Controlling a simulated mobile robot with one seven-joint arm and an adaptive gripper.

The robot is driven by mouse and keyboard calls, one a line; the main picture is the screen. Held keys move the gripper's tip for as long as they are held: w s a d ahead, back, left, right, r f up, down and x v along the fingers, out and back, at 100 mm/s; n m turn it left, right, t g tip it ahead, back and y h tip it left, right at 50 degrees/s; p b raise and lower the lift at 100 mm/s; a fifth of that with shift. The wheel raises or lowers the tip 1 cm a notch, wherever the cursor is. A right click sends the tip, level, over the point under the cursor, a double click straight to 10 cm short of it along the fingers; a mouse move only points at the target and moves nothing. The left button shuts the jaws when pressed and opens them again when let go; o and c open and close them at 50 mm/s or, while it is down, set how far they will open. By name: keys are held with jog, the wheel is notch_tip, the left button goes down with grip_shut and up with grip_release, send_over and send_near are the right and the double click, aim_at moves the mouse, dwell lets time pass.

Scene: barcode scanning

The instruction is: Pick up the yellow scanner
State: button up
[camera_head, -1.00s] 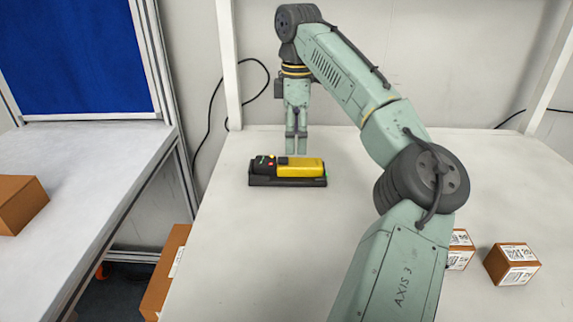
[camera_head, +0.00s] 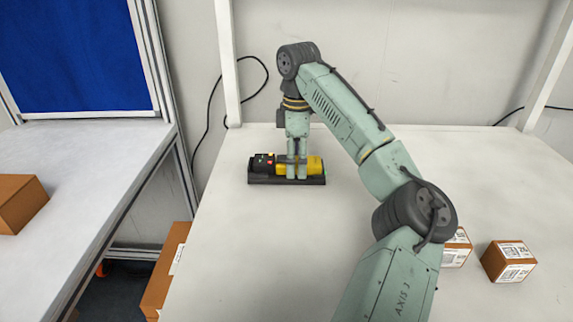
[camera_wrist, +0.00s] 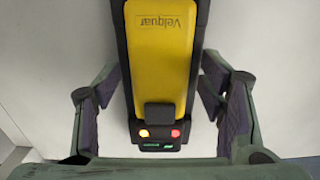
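The yellow scanner (camera_head: 315,165) lies in its black cradle (camera_head: 262,181) on the table, its black end with small lights to the left. My gripper (camera_head: 297,177) points down over the scanner's middle, in front of part of it. In the wrist view the scanner's yellow body (camera_wrist: 160,55) runs down the middle, with an orange and a red light on its dark end. The fingers of my gripper (camera_wrist: 163,95) stand apart on both sides of it, with gaps between pads and scanner. The gripper is open and empty.
Small brown boxes with white labels (camera_head: 508,262) stand at the right of the table (camera_head: 250,260). A side table (camera_head: 80,170) at the left bears a brown box (camera_head: 20,203). Another brown box (camera_head: 165,275) is between the tables. The table's front middle is clear.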

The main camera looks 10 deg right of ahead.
jog(key=c, duration=1.3)
jog(key=shift+r, duration=0.1)
